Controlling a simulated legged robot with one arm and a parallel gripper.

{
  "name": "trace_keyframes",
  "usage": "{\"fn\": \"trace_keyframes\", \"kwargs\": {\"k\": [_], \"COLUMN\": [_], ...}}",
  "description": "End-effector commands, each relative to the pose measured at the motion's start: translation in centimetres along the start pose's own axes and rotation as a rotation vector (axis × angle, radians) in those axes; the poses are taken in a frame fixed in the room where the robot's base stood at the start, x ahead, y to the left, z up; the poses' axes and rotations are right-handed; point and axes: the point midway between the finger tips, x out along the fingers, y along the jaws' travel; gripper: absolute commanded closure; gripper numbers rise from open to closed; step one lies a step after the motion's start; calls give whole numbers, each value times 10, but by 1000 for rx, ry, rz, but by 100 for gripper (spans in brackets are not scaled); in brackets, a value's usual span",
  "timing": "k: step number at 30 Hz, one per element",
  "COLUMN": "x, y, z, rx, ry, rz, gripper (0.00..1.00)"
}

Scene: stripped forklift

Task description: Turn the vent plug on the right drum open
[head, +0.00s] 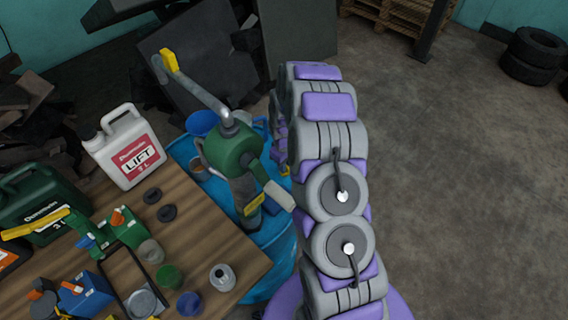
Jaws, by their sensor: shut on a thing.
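A blue drum (284,262) stands beside the workbench, with a green hand pump (231,150) mounted on its top. Much of the drum's top and right side is hidden by the pump and by my purple and grey arm. I cannot make out a vent plug, and I cannot tell whether this is the right drum or whether a second drum stands behind my arm. My gripper does not show. My arm reaches forward from the bottom of the view and bends down out of sight along the drum's right side.
The wooden workbench (218,248) at left holds a white jug (124,148), a dark green jug (42,202) and several small cans. Tyres (533,55) and pallets (394,13) stand far back. The floor (460,190) at right is clear.

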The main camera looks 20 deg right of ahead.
Motion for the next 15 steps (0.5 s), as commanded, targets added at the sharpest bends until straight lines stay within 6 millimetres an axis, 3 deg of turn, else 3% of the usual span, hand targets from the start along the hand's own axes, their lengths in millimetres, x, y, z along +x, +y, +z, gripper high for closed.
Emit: {"fn": "trace_keyframes", "kwargs": {"k": [12, 13, 15], "x": [0, 0, 0], "y": [0, 0, 0], "z": [0, 0, 0], "rx": [-7, -6, -6], "ry": [-1, -1, 0], "rz": [0, 0, 0], "gripper": [100, 80, 73]}}
